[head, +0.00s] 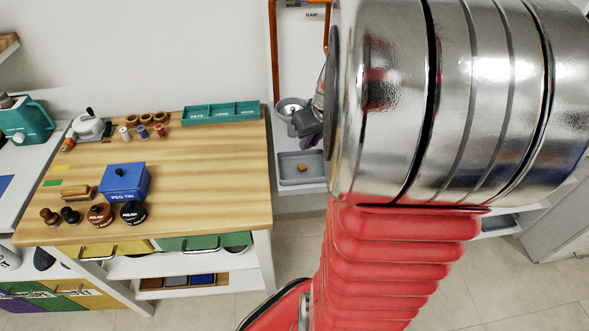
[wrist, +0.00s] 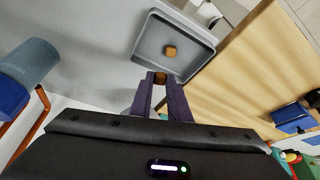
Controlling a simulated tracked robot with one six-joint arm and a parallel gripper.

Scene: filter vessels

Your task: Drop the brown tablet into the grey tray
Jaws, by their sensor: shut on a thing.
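My gripper (wrist: 160,82) points toward the grey tray, its purple fingers shut on a small dark brown tablet (wrist: 160,77) at their tips. In the head view the gripper (head: 306,138) is partly hidden behind my arm, and the held tablet cannot be made out there. The grey tray (head: 289,181) sits on a pale ledge right of the wooden bench; it also shows in the wrist view (wrist: 148,42), beyond the fingertips. A lighter orange-brown block (wrist: 171,50) lies inside the tray, apart from the fingers; it shows in the head view too (head: 302,168).
A metal bowl (head: 290,105) stands behind the tray, near an orange pipe (head: 273,45). The wooden bench (head: 205,175) to the left carries a blue peg tin (head: 124,184), a teal divided tray (head: 221,113), and several knobs and spools. The bench's right half is mostly clear.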

